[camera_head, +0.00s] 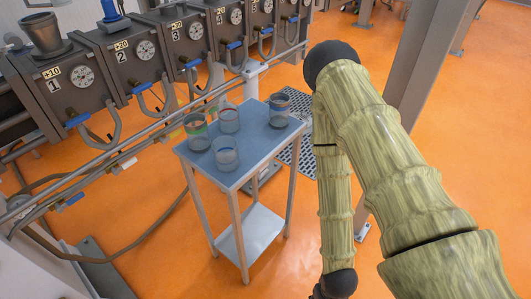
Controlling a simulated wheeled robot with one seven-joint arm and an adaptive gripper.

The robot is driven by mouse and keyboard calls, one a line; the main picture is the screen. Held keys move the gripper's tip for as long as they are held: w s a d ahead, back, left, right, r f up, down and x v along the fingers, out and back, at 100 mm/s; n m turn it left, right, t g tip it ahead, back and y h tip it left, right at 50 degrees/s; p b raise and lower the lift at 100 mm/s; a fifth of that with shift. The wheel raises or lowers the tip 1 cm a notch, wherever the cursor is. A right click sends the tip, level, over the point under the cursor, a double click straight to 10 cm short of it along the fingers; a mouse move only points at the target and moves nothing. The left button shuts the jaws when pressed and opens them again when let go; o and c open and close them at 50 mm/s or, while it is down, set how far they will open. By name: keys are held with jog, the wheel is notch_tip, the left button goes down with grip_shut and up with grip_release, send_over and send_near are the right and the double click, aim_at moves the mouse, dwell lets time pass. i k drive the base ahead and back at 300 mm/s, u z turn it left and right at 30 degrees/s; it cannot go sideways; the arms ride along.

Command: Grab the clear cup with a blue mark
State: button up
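Several clear cups stand upright on a small blue-topped table (257,148). The cup at the right (279,111) shows a blue band. The front cup (226,154) has a pale, bluish band whose exact colour I cannot tell. The left cup (196,132) has a green mark, and the back middle cup (229,120) has a reddish one. My gripper (332,290) is at the bottom edge, right of the table and well apart from the cups. It is mostly cut off, so its fingers and any opening are hidden.
A row of numbered dispensers (130,60) with gauges and blue-handled taps runs behind the table. A metal rail (150,138) lies between them. A lower shelf (250,236) sits under the tabletop. A grey post (425,60) stands at the right. Orange floor is open in front.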

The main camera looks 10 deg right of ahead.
aim_at(225, 148)
jog(key=u, duration=0.1)
jog(key=k, duration=0.55)
jog(key=u, duration=0.75)
jog(key=k, duration=0.45)
jog(key=u, duration=0.3)
